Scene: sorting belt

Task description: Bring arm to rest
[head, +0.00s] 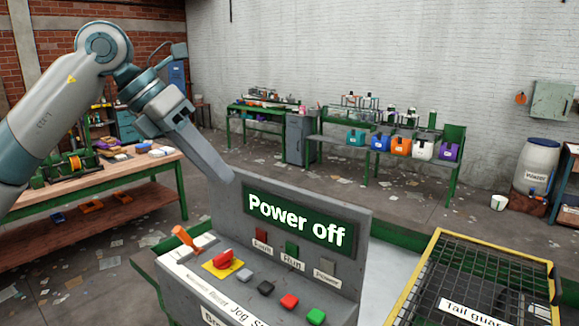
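My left arm (60,115) comes in from the left, bent at a high elbow. Its gripper (228,177) points down and right, with its tip at the upper left corner of the control panel (225,215) in the picture. The fingers line up as one bar, so I cannot tell whether they are open or shut; nothing shows held in them. The panel's screen (298,220) reads "Power off". My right gripper is not in view.
A yellow-framed mesh guard (470,270) labelled "Tail guard" stands at the right. A wooden workbench (100,175) with parts is at the left. Green benches with coloured bins (400,147) stand along the back wall. The floor between is open, with scattered papers.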

